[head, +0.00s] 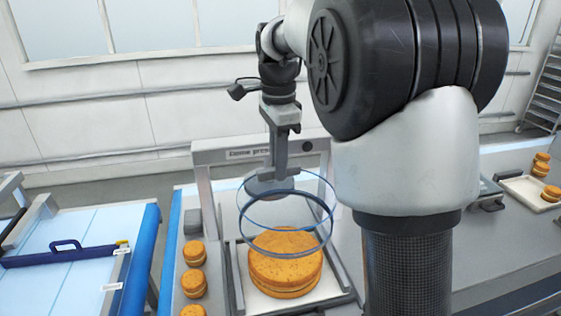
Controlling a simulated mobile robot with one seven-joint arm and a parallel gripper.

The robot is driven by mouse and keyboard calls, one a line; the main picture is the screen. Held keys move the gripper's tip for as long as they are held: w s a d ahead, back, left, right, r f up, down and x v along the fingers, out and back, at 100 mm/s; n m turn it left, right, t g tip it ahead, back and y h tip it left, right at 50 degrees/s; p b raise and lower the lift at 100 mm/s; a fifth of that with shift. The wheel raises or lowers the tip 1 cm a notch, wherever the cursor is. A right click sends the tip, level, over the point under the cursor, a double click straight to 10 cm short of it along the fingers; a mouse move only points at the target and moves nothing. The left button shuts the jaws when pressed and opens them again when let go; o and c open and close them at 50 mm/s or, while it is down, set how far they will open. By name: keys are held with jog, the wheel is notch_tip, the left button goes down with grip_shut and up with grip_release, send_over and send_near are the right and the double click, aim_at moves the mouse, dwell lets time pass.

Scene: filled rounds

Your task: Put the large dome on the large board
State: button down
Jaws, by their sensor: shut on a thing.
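The large dome is a clear, round cover with blue rims (287,257) in the head view. My gripper (275,174) is shut on the dome at its top and points down from above. The dome's lower rim overlaps the top of a large two-layer orange-brown cake (286,268) in the picture. The gap between rim and cake is hard to judge. The cake sits on the pale large board (258,301), inside a grey frame. The cake hides most of the board. A grey disc below the fingers partly hides the grip.
A grey press frame (203,180) with a labelled crossbar stands around the board. Small round cakes (194,252) line its left. A blue-edged table (60,290) stands left. At right, a pale tray (528,192) holds small cakes. My arm hides the right middle.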

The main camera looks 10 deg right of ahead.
jog(key=n, duration=0.1)
jog(key=a+n+p, duration=0.1)
jog(key=n, duration=0.1)
jog(key=shift+s+a+r, duration=0.2)
jog(key=shift+s+a+f+n, duration=0.1)
jog(key=shift+a+n, duration=0.1)
jog(key=shift+n, duration=0.3)
jog(key=shift+a+f+n, duration=0.1)
jog(key=shift+a+n, duration=0.05)
jog(key=shift+n, duration=0.35)
jog(key=shift+f, duration=1.85)
jog(key=shift+f+b, duration=4.55)
jog(key=shift+f, duration=1.8)
jog(key=c, duration=1.1)
grip_release()
